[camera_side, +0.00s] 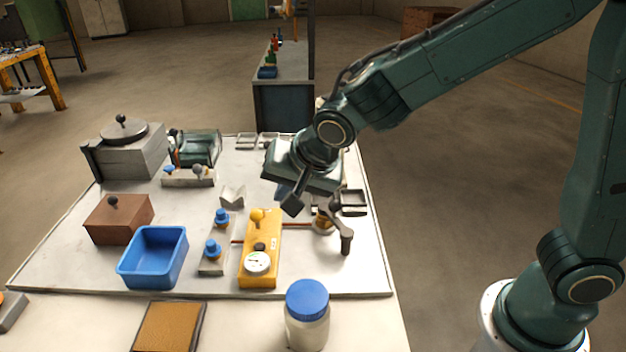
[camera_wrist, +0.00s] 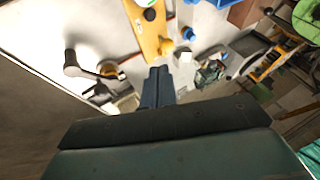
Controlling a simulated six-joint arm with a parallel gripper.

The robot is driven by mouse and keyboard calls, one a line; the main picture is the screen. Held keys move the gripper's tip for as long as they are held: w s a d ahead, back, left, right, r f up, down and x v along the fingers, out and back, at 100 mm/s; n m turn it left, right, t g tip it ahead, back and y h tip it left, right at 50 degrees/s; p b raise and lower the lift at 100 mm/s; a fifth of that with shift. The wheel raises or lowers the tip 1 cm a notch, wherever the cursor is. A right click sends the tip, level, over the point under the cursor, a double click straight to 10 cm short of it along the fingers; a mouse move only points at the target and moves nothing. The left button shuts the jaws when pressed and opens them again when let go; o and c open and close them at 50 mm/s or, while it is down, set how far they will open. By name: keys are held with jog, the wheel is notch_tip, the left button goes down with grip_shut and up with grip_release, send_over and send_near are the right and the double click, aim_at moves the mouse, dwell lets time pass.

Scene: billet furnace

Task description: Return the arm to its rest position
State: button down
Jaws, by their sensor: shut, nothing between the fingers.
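My gripper (camera_side: 293,205) hangs over the right part of the white work table (camera_side: 60,265), its fingers pointing down. In the wrist view its fingers (camera_wrist: 158,75) are together with nothing between them. A crank handle (camera_side: 346,243) on a brass fitting stands just right of and below the fingers in the side view. It also shows in the wrist view (camera_wrist: 72,64), left of the fingers. A yellow panel (camera_side: 262,240) with a yellow knob and a white gauge lies left of the fingers. I cannot tell the exact height of the fingers above the table.
A blue bin (camera_side: 153,257), a brown block with a knob (camera_side: 119,220), a grey furnace box with a round lid (camera_side: 130,155) and a small notched block (camera_side: 232,196) stand left. A blue-capped jar (camera_side: 307,314) stands at the front. A dark square tray (camera_side: 354,202) lies right of my gripper.

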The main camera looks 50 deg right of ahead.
jog(key=shift+r, duration=0.1)
dwell(0.3)
jog(key=s+d+r+n, duration=0.4)
jog(key=s+d+r, duration=0.3)
jog(key=s+d, duration=0.3)
jog(key=s+d+r+n+g, duration=0.1)
jog(key=s+d+n, duration=0.4)
jog(key=s, duration=0.8)
jog(key=shift+s+d+r, duration=0.15)
jog(key=shift+d+r, duration=0.05)
jog(key=shift+d, duration=0.4)
